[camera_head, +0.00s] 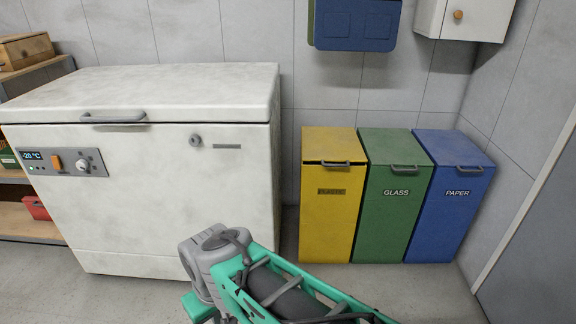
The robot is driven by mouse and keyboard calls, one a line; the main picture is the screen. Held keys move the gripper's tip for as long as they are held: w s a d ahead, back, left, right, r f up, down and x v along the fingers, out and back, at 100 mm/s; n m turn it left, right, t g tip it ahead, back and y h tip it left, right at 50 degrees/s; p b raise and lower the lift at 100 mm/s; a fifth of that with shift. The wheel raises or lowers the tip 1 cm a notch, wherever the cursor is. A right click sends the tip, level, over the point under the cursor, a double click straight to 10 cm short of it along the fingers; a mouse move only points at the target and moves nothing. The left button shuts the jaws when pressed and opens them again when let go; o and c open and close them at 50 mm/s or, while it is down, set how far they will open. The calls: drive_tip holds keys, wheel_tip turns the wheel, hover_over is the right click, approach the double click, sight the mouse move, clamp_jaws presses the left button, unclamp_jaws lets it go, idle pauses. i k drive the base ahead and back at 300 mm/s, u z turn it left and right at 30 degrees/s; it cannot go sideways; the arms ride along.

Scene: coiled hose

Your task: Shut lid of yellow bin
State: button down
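The yellow bin (328,220) stands on the floor against the back wall, first in a row of three. Its yellow lid (328,143) lies almost flat on top, with a grey handle (336,164) at the front edge. A thin dark gap shows under the lid's front edge, so it looks slightly ajar. A dark label is on the bin's front. My arm's teal and grey links cross the bottom middle, in front of the bins and lower in the picture. My gripper is out of the picture.
A green GLASS bin (391,220) and a blue PAPER bin (446,220) stand right of the yellow bin. A large white chest freezer (170,200) stands to its left. A blue wall box (355,25) and white cabinet (462,18) hang above. Floor before the bins looks clear.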

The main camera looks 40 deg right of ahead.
sight(322, 144)
drive_tip(key=u, duration=0.15)
drive_tip(key=i, duration=0.3)
drive_tip(key=u, duration=1.3)
drive_tip(key=i, duration=0.3)
drive_tip(key=z, duration=2.35)
